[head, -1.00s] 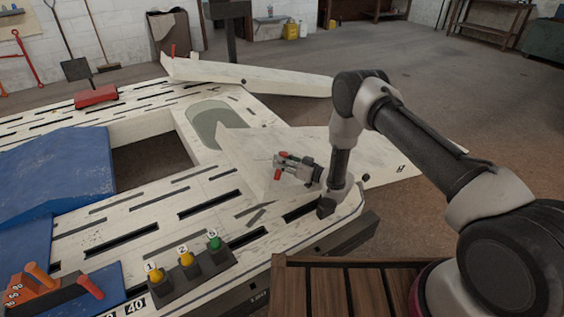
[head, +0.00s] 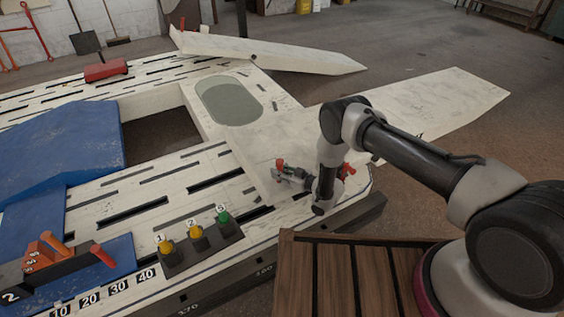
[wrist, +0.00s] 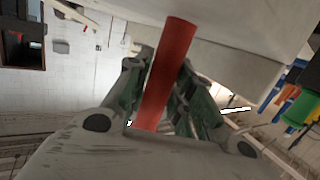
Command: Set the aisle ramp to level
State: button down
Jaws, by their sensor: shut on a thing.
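Two long white ramps extend from the white slotted frame bench. The near ramp (head: 430,103), beside my gripper, reaches out to the right; it looks close to flat, but I cannot tell if it is exactly level. The far ramp (head: 275,52) lies at the back with its left end raised. My gripper (head: 279,174) is at the near ramp's inner end, shut on a red handle (head: 280,162). In the wrist view, the red handle (wrist: 175,50) stands between the fingers (wrist: 160,90). Part of the ramp's near edge is hidden behind my arm.
An orange-handled lever box (head: 60,262) is at lower left beside blue pads (head: 60,150). A slatted wooden platform (head: 350,275) is in front. Open floor lies right of the ramp.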

aim_at(280, 167)
jog(key=shift+s+a+r, duration=0.1)
jog(key=shift+s+a, duration=0.2)
jog(key=shift+s, duration=0.05)
jog(key=c, duration=1.3)
grip_release()
jog(key=shift+r, duration=0.1)
jog(key=shift+o, duration=0.2)
jog(key=shift+d, duration=0.1)
jog(key=shift+s+d, duration=0.1)
jog(key=shift+d, duration=0.25)
jog(key=v, duration=1.1)
jog(key=shift+s, duration=0.15)
jog(key=shift+t+y, duration=0.5)
jog(key=shift+y, duration=0.3)
jog(key=x, duration=1.1)
jog(key=shift+w+r, duration=0.4)
jog(key=shift+w, duration=0.15)
